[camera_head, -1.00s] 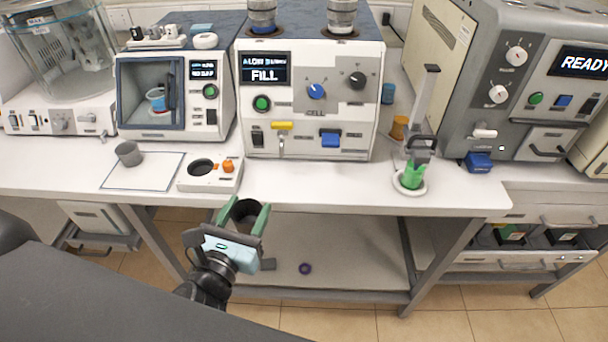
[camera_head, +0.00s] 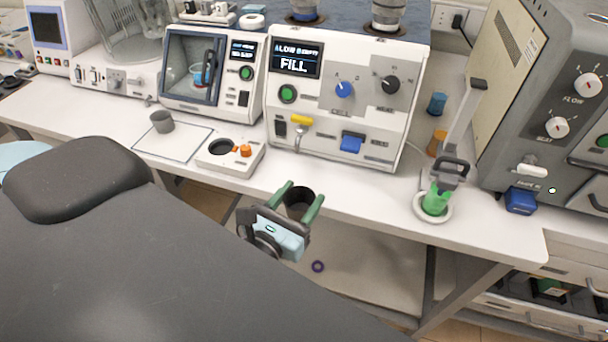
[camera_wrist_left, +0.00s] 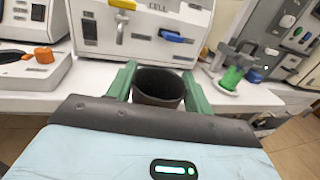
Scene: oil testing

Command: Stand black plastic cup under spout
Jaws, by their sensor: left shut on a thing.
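The black plastic cup (camera_head: 299,202) is upright between the green fingers of my left gripper (camera_head: 298,204), which is shut on it. In the left wrist view the cup (camera_wrist_left: 158,87) shows its open, dark mouth between the two fingers. Cup and gripper are in front of the bench edge, short of the machine. The spout (camera_head: 298,140) is a small metal nozzle below a yellow lever (camera_head: 301,120) on the white machine with the FILL screen (camera_head: 296,62). It also shows in the left wrist view (camera_wrist_left: 120,32), up and left of the cup. My right gripper is not seen.
A grey cup (camera_head: 162,121) stands by a marked white mat (camera_head: 170,145). A white block with a round hole and an orange knob (camera_head: 229,158) lies left of the spout. A green beaker (camera_head: 435,200) sits on a round base at right. Bench below the spout is clear.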

